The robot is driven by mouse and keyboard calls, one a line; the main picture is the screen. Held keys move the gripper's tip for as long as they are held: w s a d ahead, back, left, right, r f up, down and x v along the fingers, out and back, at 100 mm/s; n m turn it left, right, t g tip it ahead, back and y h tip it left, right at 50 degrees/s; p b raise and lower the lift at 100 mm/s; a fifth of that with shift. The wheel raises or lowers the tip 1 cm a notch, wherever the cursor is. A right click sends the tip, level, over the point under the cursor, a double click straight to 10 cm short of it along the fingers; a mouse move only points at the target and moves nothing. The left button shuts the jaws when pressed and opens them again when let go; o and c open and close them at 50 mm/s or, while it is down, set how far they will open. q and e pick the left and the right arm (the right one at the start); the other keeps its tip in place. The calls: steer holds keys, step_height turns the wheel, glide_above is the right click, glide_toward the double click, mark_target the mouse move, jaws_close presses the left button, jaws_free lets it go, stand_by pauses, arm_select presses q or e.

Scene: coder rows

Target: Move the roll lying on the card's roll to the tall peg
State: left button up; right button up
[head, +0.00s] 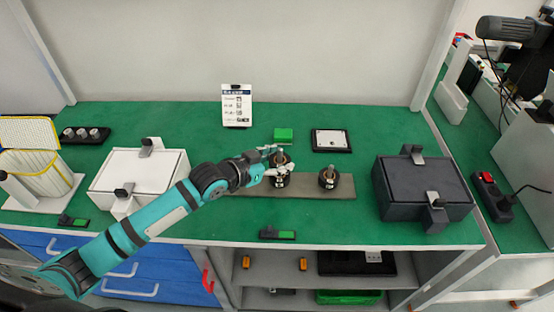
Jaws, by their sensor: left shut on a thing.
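My left gripper (277,160) reaches in from the left over the middle of the green bench. It is shut on a small dark roll (280,158) with a greyish top. Just in front of this roll, another dark roll (281,181) sits on a grey-brown strip (345,192), partly covered by the fingers. A further dark roll (328,179) with a light grey top stands to its right on the strip. A white printed card (237,105) stands upright at the back; its text is too small to read. I cannot tell which peg is tall. My right gripper is not in view.
A white box (130,175) stands on the left and a dark box (425,190) on the right. A black holder with several grey cylinders (82,134) is at the far left.

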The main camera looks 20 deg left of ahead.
arm_select(q)
steer(key=shift+f+b, duration=0.8)
steer(key=shift+f, duration=0.55)
stand_by(0.4)
steer(key=o, duration=1.2)
steer(key=shift+o, duration=0.2)
